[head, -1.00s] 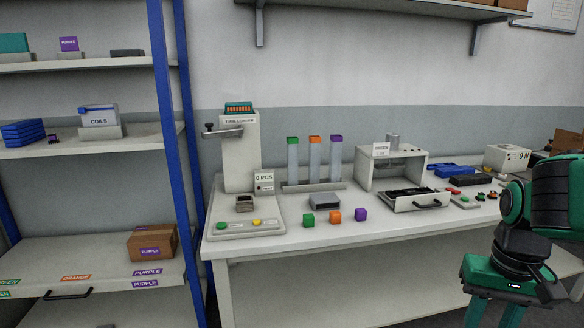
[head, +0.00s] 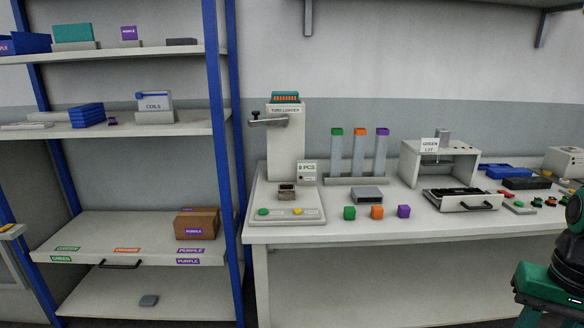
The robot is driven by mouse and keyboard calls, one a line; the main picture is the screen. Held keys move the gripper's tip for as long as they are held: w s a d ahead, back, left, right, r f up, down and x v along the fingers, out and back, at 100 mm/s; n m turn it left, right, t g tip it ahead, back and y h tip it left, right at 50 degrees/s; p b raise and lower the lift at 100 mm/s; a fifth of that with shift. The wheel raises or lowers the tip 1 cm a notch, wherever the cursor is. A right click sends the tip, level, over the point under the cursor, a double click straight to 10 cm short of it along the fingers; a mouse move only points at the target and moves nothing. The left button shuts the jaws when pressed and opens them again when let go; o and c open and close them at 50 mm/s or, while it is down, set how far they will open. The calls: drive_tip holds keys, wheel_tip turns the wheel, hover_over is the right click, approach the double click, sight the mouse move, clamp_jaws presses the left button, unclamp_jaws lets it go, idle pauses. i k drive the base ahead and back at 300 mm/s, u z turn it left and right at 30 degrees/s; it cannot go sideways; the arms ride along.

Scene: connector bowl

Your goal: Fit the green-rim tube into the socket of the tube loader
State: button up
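The green-rim tube (head: 336,153) stands upright at the left end of a grey rack on the workbench, beside an orange-rim tube (head: 359,152) and a purple-rim tube (head: 381,152). The tube loader (head: 286,145) is a tall white machine at the bench's left end, with a clamp-like arm (head: 268,121) on its upper front. Its base carries a small dark-topped block (head: 287,192), a green button and a yellow button. I cannot make out the socket clearly. My green and black arm is at the right edge; its fingers are cut off by the frame.
A press-like fixture labelled green lot (head: 438,165) and an open drawer (head: 460,200) are further right. A blue-post shelf (head: 229,150) stands left of the bench.

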sight(290, 181)
drive_tip(key=i, duration=1.9)
